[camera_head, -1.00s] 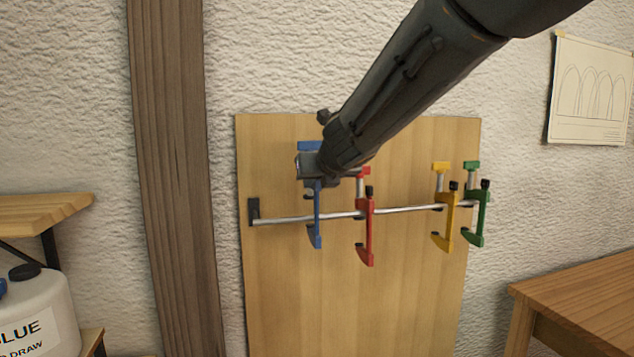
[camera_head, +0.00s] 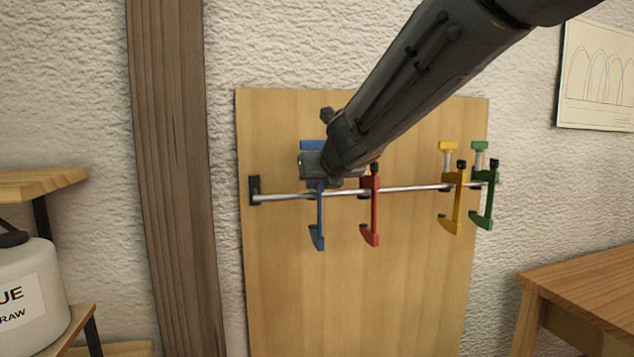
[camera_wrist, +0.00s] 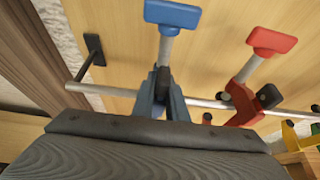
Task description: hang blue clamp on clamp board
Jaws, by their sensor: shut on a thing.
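The blue clamp (camera_head: 319,222) is at the left part of the metal rail (camera_head: 408,188) on the wooden clamp board (camera_head: 300,300). My gripper (camera_head: 318,166) is shut on its upper part, and my arm comes in from the upper right. In the wrist view the blue clamp (camera_wrist: 170,14) stands upright with its blue pad up, in front of the rail (camera_wrist: 112,90). My gripper body hides its lower part there. I cannot tell whether the clamp rests on the rail or is just in front of it.
A red clamp (camera_head: 371,220) hangs close to the right of the blue one. A yellow clamp (camera_head: 452,210) and a green clamp (camera_head: 487,200) hang farther right. A dark bracket (camera_head: 254,190) holds the rail's left end. A wooden table (camera_head: 580,280) stands at right, a white jug (camera_head: 30,300) at left.

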